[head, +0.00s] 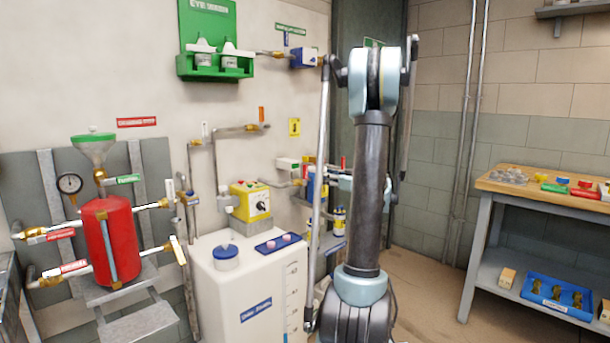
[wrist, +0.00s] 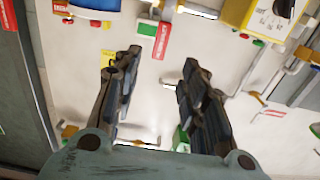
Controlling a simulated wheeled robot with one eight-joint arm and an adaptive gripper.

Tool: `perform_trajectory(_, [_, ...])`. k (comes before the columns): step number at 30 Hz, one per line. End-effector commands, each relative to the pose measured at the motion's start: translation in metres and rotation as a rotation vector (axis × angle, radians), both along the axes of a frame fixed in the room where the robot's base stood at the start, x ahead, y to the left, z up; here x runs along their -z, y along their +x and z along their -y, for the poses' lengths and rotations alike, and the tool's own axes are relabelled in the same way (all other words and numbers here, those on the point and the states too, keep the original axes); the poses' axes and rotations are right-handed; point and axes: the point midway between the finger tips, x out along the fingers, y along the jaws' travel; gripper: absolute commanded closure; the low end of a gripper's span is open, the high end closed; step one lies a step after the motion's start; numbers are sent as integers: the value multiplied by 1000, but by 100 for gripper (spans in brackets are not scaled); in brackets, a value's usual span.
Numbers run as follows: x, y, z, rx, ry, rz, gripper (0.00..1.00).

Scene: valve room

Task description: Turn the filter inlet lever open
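A blue filter-like housing (head: 311,190) stands on the back wall, partly hidden behind my arm; what looks like it also shows at the top of the wrist view (wrist: 97,5). A short pipe with brass ends (head: 297,183) runs to its left, and a pipe with a white lever-like part (wrist: 197,12) shows beside it in the wrist view. I cannot read the labels or tell for sure which lever is the filter inlet. My gripper (wrist: 158,65) is open and empty, its fingers wide apart, facing the wall. It touches nothing visible; in the head view my arm hides it.
A yellow pump (head: 250,200) sits on a white tank (head: 235,265) left of the housing. A red vessel (head: 108,240) with several valves is far left. A workbench (head: 535,192) stands at right. Open floor (head: 425,290) lies between my arm and the bench.

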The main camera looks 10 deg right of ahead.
Motion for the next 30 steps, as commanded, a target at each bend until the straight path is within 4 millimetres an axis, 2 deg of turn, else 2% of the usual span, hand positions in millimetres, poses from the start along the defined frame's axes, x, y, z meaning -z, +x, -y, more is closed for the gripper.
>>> perform_trajectory(18, [0,86,-64,-3,0,-1,61])
perform_trajectory(24, [0,102,-76,-2,0,-1,61])
perform_trajectory(30, [0,108,-79,0,0,-1,61])
